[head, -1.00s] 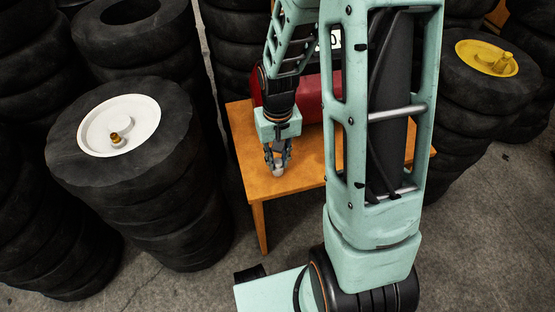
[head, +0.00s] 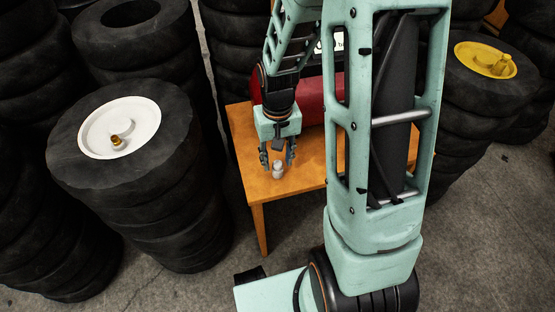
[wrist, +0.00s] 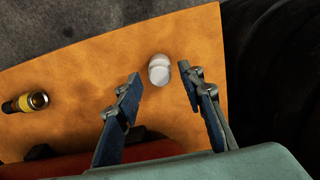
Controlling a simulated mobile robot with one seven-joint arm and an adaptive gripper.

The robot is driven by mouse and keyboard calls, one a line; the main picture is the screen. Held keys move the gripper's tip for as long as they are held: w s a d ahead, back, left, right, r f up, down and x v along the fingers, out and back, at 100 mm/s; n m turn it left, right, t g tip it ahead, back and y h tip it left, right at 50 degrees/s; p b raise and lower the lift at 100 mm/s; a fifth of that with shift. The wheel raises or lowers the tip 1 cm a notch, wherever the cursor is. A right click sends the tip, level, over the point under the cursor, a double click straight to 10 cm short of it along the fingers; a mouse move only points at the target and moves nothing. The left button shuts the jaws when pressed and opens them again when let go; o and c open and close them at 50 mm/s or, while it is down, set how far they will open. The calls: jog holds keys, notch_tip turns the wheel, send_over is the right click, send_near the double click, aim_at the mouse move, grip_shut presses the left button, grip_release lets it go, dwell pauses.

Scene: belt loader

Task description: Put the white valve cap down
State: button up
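The white valve cap (head: 278,169) stands on the orange wooden table (head: 258,189), near its front left part. It also shows in the wrist view (wrist: 159,72), just beyond my fingertips and between their lines. My gripper (head: 277,160) is open and empty above and behind the cap; in the wrist view its two fingers (wrist: 160,83) are spread wide, with a gap between them and the cap.
A red object (head: 312,99) lies at the back of the table. A small yellow and dark fitting (wrist: 25,102) lies on the table in the wrist view. Tyre stacks stand around; the left one bears a white wheel (head: 120,127) with a brass valve, the right one a yellow wheel (head: 486,60).

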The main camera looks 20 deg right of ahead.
aim_at(278, 163)
notch_tip(278, 163, up, 11)
jog(key=p, duration=0.2)
jog(key=shift+f+p, duration=0.15)
jog(key=shift+p, duration=0.15)
